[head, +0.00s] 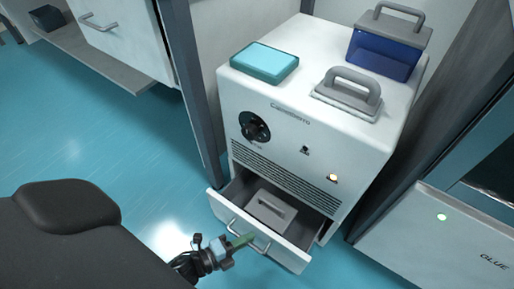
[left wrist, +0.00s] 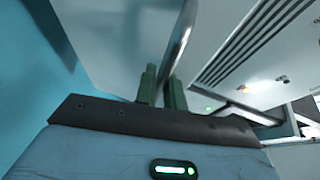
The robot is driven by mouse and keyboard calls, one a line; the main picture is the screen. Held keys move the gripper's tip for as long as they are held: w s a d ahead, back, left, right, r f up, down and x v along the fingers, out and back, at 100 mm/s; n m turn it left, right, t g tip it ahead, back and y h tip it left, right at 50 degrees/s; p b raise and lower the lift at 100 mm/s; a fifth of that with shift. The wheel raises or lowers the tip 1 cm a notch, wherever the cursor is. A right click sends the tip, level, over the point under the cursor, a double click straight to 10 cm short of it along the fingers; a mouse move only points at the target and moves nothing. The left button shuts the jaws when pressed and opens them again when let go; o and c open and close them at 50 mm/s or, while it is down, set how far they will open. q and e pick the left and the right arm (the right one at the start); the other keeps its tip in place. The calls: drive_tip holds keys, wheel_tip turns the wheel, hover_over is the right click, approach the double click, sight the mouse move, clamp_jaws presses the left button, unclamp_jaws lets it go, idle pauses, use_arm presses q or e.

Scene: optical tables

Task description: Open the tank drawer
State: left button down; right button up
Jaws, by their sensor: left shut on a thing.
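The tank drawer (head: 289,254) sits low in the front of a white cabinet (head: 330,150) and is pulled out. A grey block with a handle (head: 271,209) lies inside it. My left gripper (head: 245,240) is shut on the drawer's metal bar handle (head: 262,245). In the left wrist view, the green fingers (left wrist: 161,88) stand on both sides of the bar handle (left wrist: 181,38). My right gripper is not in view.
On the cabinet top are a teal-topped box (head: 264,62), a grey handled lid (head: 347,92) and a blue tank with a grey handled lid (head: 382,53). A dark post (head: 190,90) stands left of the cabinet. A unit marked GLUE (head: 440,245) is at right. Blue floor (head: 90,130) is clear at left.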

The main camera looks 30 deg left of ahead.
use_arm(q)
drive_tip(key=shift+s+a, duration=0.1)
drive_tip(key=shift+s, duration=2.3)
drive_tip(key=c, duration=1.5)
unclamp_jaws()
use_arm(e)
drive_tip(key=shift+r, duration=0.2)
